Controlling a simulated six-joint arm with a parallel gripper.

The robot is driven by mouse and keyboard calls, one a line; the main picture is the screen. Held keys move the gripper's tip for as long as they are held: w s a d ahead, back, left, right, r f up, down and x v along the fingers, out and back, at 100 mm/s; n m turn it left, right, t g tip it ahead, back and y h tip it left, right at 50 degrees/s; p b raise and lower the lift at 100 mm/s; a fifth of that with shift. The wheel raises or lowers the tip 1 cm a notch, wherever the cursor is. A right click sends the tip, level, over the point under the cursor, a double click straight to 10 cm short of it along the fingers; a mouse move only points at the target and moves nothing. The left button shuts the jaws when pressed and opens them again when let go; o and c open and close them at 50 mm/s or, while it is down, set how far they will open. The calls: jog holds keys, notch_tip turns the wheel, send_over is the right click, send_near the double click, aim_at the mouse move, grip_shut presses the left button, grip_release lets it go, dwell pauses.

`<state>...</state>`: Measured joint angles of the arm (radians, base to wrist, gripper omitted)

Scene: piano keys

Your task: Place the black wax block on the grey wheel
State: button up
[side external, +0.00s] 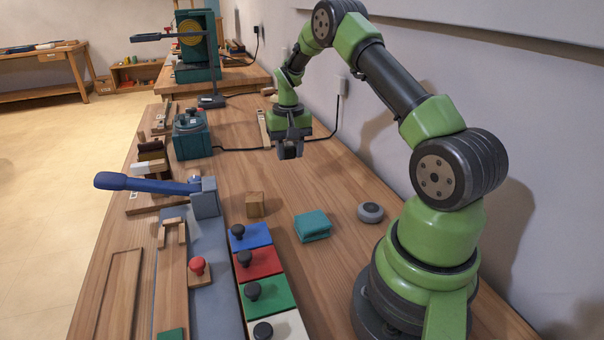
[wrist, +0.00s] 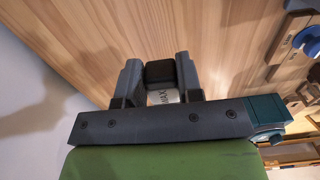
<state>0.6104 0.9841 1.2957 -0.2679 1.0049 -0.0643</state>
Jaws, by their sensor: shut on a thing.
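The black wax block (wrist: 160,72) is between the two fingers of my gripper (wrist: 159,82) in the wrist view, with a pale "WAX" label on its near face. In the side view my gripper (side external: 290,149) points down above the rear part of the bench, and the block shows there only as a small dark shape. A round grey disc, which looks like the grey wheel (side external: 370,212), lies flat on the bench near my base. My gripper is well behind and to the left of it, not touching it.
A teal pad (side external: 312,226) and small wooden block (side external: 255,204) lie left of the disc. Coloured plates with knobs and a blue-handled lever (side external: 145,184) stand along the left. A teal machine (side external: 191,134) is left of my gripper. Open bench lies between gripper and disc.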

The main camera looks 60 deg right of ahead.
jog(key=s+r+m, duration=0.3)
jog(key=s+m, duration=0.6)
jog(key=s, duration=0.2)
jog(key=m, duration=0.9)
send_near(362, 210)
notch_tip(362, 210, down, 7)
jog(key=shift+r, duration=0.1)
jog(key=o, duration=0.9)
